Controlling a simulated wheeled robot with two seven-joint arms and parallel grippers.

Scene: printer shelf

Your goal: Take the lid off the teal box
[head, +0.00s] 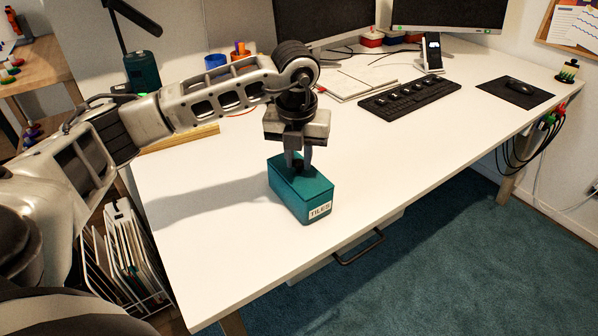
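The teal box (304,205) stands on the white desk near its front edge, with a white label reading "TILES" on its front. Its teal lid (312,186) sits on top of the box. My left gripper (298,165) is directly above the lid, pointing down, with its fingertips at the back part of the lid. A small dark shape shows between the fingers, perhaps a knob. I cannot tell whether the fingers are closed on it. My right gripper is not in view.
The white desk (400,150) is clear to the right and left of the box. A black keyboard (410,96), a mouse (519,86) and a phone on a stand (432,52) are farther back. A file rack (125,255) stands below the desk's left edge.

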